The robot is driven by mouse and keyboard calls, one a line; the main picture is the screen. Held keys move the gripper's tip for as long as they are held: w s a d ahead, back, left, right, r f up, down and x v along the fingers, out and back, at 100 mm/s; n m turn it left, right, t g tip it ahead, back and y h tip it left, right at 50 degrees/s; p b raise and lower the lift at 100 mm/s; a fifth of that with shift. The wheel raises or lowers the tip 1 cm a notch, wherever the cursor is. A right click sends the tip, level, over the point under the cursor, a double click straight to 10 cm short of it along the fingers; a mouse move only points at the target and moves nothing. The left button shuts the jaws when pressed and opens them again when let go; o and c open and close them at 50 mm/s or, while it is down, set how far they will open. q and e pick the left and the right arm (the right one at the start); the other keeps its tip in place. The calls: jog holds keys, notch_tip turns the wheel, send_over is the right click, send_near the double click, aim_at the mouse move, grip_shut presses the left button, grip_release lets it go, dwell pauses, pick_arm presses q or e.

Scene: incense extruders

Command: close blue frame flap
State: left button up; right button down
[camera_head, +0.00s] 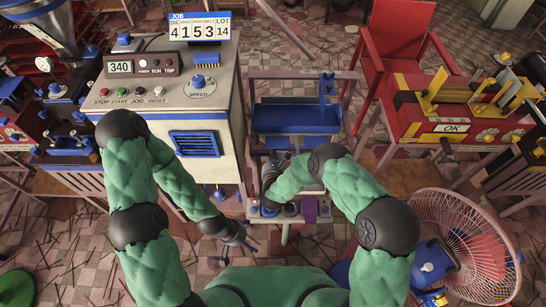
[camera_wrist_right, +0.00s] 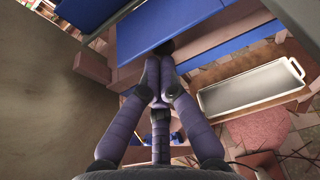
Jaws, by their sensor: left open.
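The blue flap panel (camera_head: 297,118) lies across a wooden frame (camera_head: 303,75) in the middle of the head view. Its blue surface also shows at the top of the right wrist view (camera_wrist_right: 205,22). My right gripper (camera_wrist_right: 163,64) has its purple fingers drawn together. Their tips are at the panel's near edge, by a small dark part; whether they touch it is unclear. In the head view the right hand is low at the frame's near left side, partly hidden by its arm. My left gripper (camera_head: 241,238) is open and empty, lower and left of the frame.
A grey control cabinet (camera_head: 165,95) stands close on the frame's left. A red chair (camera_head: 395,45) and a red and yellow machine (camera_head: 465,110) stand right. A wire fan (camera_head: 465,235) is at lower right. A pale tray (camera_wrist_right: 250,88) lies below the panel in the wrist view.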

jog(key=shift+r+g+p, duration=0.35)
jog(key=shift+g+p, duration=0.35)
jog(key=shift+r+g+p, duration=0.15)
jog(key=shift+g+p, duration=0.15)
jog(key=shift+p, duration=0.05)
